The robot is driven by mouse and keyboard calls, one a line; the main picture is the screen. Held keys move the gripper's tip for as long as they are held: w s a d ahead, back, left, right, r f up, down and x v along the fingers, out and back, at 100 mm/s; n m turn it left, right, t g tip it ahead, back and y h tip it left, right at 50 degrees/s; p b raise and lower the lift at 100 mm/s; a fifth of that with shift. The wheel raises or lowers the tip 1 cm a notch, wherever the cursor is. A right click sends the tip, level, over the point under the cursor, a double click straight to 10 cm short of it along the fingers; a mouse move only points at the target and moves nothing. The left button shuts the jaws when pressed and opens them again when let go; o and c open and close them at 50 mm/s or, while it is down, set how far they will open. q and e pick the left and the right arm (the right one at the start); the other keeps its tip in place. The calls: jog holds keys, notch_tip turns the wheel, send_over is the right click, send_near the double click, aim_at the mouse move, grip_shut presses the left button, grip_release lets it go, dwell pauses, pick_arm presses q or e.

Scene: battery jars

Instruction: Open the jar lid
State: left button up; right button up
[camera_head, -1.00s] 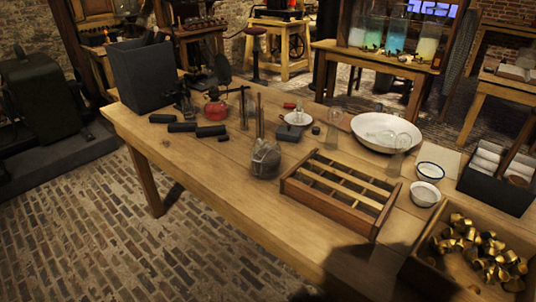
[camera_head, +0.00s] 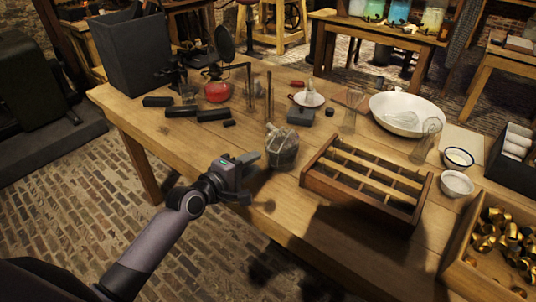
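A squat glass jar (camera_head: 283,153) stands on the wooden table, left of the slatted wooden rack. Its top looks greyish, but I cannot make out clearly where the lid ends. My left gripper (camera_head: 252,174) is just left of and nearer than the jar, over the table's front edge, pointing towards it. Its two fingers look spread apart with nothing between them, and it does not appear to touch the jar. My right gripper is not in view.
The slatted wooden rack (camera_head: 317,183) lies right of the jar. Thin upright rods (camera_head: 268,98) stand behind it. Black blocks (camera_head: 181,111) lie to the left. A white basin (camera_head: 377,107) and a crate of brass parts (camera_head: 455,262) are to the right. The table's front left is bare.

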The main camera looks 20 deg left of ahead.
aim_at(277, 150)
pick_arm(q)
jog(key=shift+b+x, duration=0.5)
jog(key=shift+x, duration=3.05)
jog(key=shift+r, duration=0.1)
grip_shut()
jog(key=shift+f, duration=0.25)
